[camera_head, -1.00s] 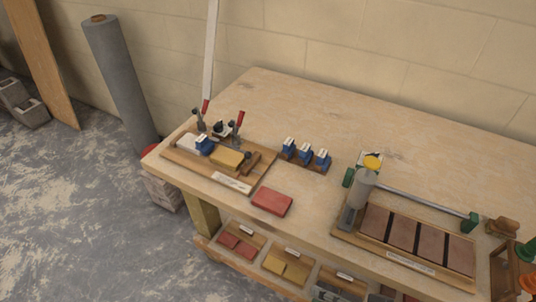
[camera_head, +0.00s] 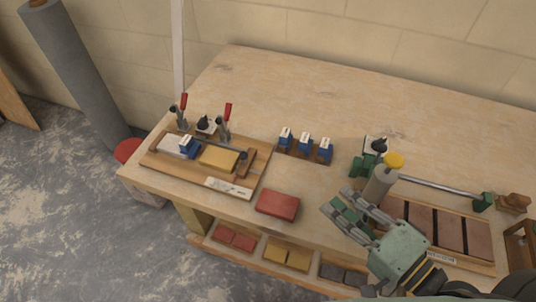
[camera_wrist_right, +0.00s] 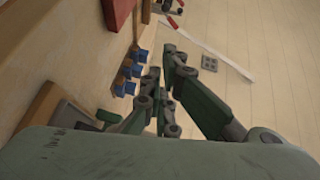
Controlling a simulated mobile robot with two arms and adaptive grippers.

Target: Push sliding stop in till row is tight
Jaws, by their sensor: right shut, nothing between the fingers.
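A wooden fixture board (camera_head: 165,165) lies at the left of the bench. On it are a pale block (camera_head: 172,148), a blue piece (camera_head: 187,147) and a yellow block (camera_head: 219,158) in a row. A short wooden bar (camera_head: 248,162) with a dark knob stands at the row's right end; it looks like the sliding stop. Whether small gaps remain in the row is too small to tell. My right gripper (camera_head: 343,207) is shut and empty above the front of the bench, well right of the fixture; it also shows in the wrist view (camera_wrist_right: 165,85). My left gripper is not in view.
A red block (camera_head: 277,205) lies between the fixture and my right gripper. Several blue pieces stand on a wooden strip (camera_head: 300,153) behind it. The back of the bench is clear.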

